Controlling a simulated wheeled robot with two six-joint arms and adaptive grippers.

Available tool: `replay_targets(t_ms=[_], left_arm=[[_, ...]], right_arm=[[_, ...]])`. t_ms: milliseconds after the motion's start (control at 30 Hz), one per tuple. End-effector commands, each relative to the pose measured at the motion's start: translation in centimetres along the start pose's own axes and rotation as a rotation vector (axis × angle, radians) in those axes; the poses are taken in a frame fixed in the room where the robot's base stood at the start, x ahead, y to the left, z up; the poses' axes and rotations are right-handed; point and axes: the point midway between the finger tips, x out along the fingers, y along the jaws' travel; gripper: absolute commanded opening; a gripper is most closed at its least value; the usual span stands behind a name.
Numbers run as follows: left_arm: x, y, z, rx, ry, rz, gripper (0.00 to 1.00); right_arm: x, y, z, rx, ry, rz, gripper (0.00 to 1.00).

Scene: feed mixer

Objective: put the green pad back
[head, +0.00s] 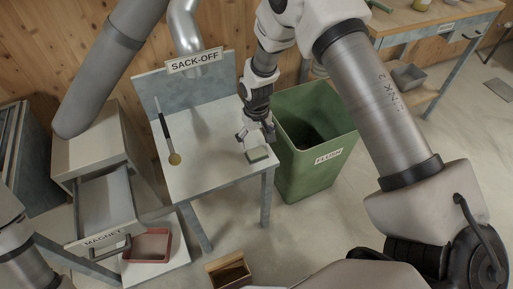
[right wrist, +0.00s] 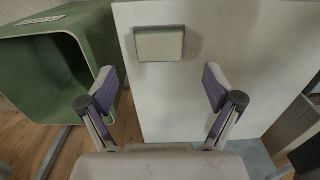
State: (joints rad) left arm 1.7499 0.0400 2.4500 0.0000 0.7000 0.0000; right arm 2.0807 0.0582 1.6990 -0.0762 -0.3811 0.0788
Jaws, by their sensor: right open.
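The green pad (head: 258,154), a small block with a pale grey-green top, lies on the white sack-off table (head: 205,165) near its right edge. In the right wrist view the pad (right wrist: 160,44) sits beyond my fingertips, roughly centred between them and apart from both. My right gripper (head: 254,135) is open and empty, just above and behind the pad; its two spread fingers also show in the right wrist view (right wrist: 160,86). Part of my left arm shows at the lower left of the head view, but its gripper is out of sight.
A green bin (head: 312,178) labelled FLUSH stands right of the table. A long-handled tool (head: 167,134) lies on the table's left. A MAGNET drawer (head: 107,207) stands open at left, above a red tray (head: 148,246). A wooden box (head: 229,272) is on the floor.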

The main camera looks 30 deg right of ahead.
Motion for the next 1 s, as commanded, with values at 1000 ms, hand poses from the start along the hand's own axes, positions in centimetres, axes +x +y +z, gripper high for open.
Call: replay_targets(t_ms=[1000], left_arm=[[-0.2,0.0,0.0,0.0,0.0,0.0,0.41]], right_arm=[[9.8,0.0,29.1,-0.02,-0.009,-0.007,0.91]])
